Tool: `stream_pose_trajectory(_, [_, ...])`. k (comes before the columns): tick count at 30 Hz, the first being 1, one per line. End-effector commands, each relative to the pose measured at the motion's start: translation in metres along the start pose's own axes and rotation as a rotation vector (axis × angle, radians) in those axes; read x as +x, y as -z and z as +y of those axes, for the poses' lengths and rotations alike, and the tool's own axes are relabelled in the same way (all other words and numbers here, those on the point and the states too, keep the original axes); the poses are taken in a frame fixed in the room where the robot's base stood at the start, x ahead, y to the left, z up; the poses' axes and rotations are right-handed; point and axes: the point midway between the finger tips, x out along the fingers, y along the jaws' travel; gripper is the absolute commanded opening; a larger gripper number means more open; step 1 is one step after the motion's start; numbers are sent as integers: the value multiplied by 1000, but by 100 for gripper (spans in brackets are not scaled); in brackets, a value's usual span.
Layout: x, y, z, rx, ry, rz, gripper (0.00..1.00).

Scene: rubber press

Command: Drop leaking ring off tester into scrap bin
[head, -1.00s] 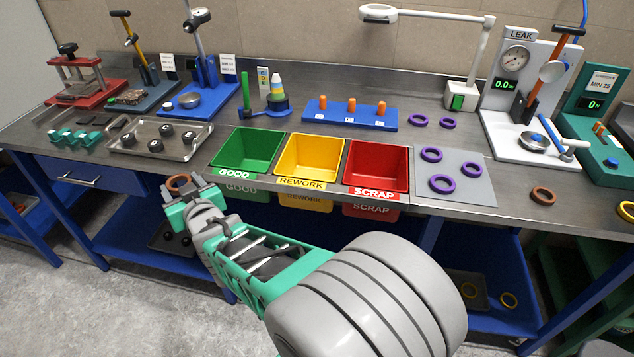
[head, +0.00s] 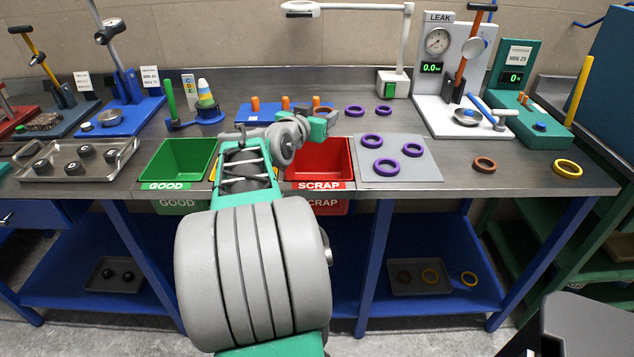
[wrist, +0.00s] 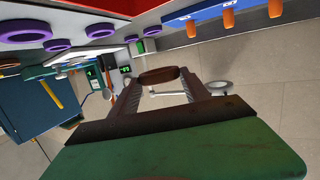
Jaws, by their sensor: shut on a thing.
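My gripper (head: 330,121) is shut on a brown ring (wrist: 157,76), which shows between the fingertips in the wrist view. The scrap bin's red edge also shows at the top of the wrist view (wrist: 150,5). The leak tester (head: 430,100) stands at the back right with its dial, display and a silver round seat. I see no ring on that seat.
The green good bin (head: 178,160) is left of the yellow rework bin, mostly hidden behind my arm. Purple rings (head: 386,166) lie on and behind a grey mat (head: 418,172). Another brown ring (head: 485,165) and a yellow ring (head: 567,168) lie on the bench at right. Orange pegs stand behind the bins.

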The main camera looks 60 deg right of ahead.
Motion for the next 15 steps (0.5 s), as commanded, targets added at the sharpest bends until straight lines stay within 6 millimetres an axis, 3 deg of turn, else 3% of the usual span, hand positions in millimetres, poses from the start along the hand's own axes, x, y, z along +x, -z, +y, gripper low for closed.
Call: stream_pose_trajectory(15, [11,-56,-2,-2,4,1,16])
